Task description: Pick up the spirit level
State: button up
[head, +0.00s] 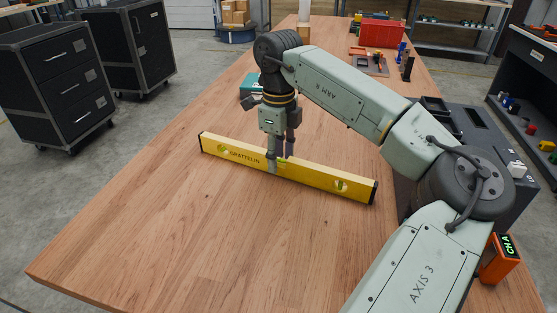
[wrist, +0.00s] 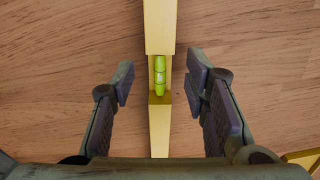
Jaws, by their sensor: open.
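A yellow spirit level (head: 321,178) with black end caps lies on the wooden table, standing on its long edge. In the wrist view the level (wrist: 160,28) runs top to bottom through the middle, with its green vial in a cut-out. My gripper (head: 279,167) points down at the middle of the level. Clear gaps show between both fingers and the level. In the head view one finger covers a small part of the level's near face.
The wooden table (head: 130,230) is clear at the front and left. A teal object (head: 251,86) lies behind my gripper. A red box (head: 381,29) and small tools stand at the far end. Dark cabinets (head: 62,85) stand on the floor at the left.

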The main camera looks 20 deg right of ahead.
jog(key=shift+f, duration=0.4)
jog(key=shift+c, duration=0.2)
grip_shut()
jog(key=shift+r, duration=0.1)
